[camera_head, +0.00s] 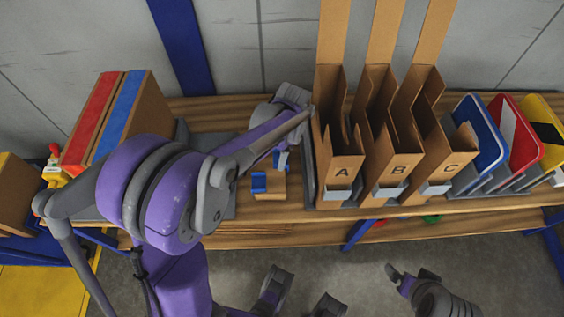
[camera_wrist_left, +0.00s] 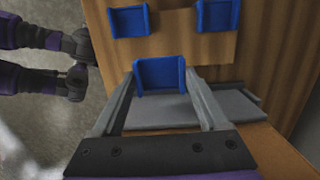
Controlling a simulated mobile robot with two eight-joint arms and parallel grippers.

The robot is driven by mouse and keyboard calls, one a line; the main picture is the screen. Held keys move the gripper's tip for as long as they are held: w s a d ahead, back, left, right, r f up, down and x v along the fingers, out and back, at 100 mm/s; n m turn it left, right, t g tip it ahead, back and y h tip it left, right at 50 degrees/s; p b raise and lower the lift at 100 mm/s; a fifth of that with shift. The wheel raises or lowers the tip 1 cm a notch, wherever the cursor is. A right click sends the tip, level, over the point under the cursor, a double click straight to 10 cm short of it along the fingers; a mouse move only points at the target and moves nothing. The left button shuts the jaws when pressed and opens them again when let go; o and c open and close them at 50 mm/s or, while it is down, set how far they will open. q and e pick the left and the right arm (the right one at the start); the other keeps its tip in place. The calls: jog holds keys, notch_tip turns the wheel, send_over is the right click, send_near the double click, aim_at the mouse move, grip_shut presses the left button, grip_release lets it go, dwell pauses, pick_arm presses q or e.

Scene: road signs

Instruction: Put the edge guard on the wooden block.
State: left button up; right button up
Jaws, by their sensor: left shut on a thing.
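My left gripper (camera_wrist_left: 163,90) is shut on a blue edge guard (camera_wrist_left: 160,74), a small U-shaped piece between the fingertips in the left wrist view. The wooden block (camera_wrist_left: 172,45) lies just beyond the held guard. Two more blue guards, one left (camera_wrist_left: 128,22) and one right (camera_wrist_left: 217,15), sit at the block. In the head view the small block (camera_head: 270,190) stands on the table below my left wrist, with a blue guard (camera_head: 259,183) at its left.
A wooden table (camera_head: 285,213) carries cardboard holders A (camera_head: 340,172), B (camera_head: 390,172) and C (camera_head: 437,167) right of the block. Blue, red and yellow signs stand farther right. A striped cardboard box (camera_head: 118,115) stands at the left. Floor lies beyond the front edge.

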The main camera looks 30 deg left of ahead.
pick_arm(q)
jog(key=shift+f+b, duration=0.35)
jog(key=shift+f, duration=1.6)
jog(key=shift+f+b, duration=0.4)
jog(key=shift+f, duration=0.15)
jog(key=shift+f, duration=0.1)
